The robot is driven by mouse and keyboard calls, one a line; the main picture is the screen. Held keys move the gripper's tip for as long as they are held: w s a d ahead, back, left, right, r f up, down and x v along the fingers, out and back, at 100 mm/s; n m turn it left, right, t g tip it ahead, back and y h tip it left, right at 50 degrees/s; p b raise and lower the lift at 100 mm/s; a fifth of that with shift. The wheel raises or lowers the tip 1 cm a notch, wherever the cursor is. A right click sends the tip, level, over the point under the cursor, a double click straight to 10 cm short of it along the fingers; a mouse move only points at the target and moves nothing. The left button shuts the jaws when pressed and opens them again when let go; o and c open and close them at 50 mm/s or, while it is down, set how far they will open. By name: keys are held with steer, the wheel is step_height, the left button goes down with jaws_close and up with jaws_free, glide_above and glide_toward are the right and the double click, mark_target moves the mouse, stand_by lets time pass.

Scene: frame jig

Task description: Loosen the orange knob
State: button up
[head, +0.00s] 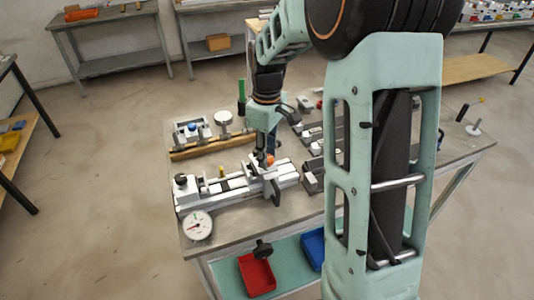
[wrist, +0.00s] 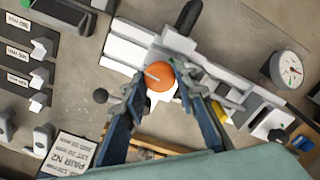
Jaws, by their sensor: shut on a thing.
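The orange knob (wrist: 159,76) is round with a pale line across its face, and sits on a white and grey jig (wrist: 132,48). My gripper (wrist: 160,83) has one finger on each side of the knob and is shut on it. In the head view the knob (head: 270,160) is a small orange spot at the tip of my gripper (head: 266,156), on the jig (head: 235,187) on the table. The fingers partly hide the knob there.
A round dial gauge (head: 197,226) lies at the table's front left; it also shows in the wrist view (wrist: 290,69). A dark handle (head: 275,192) juts from the jig. A wooden bar (head: 205,148) lies behind. Labelled switch blocks (wrist: 38,75) stand nearby.

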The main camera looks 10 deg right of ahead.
steer(key=o, duration=1.2)
steer(key=shift+c, duration=0.2)
steer(key=shift+r, duration=0.1)
step_height(320, 180, up, 12)
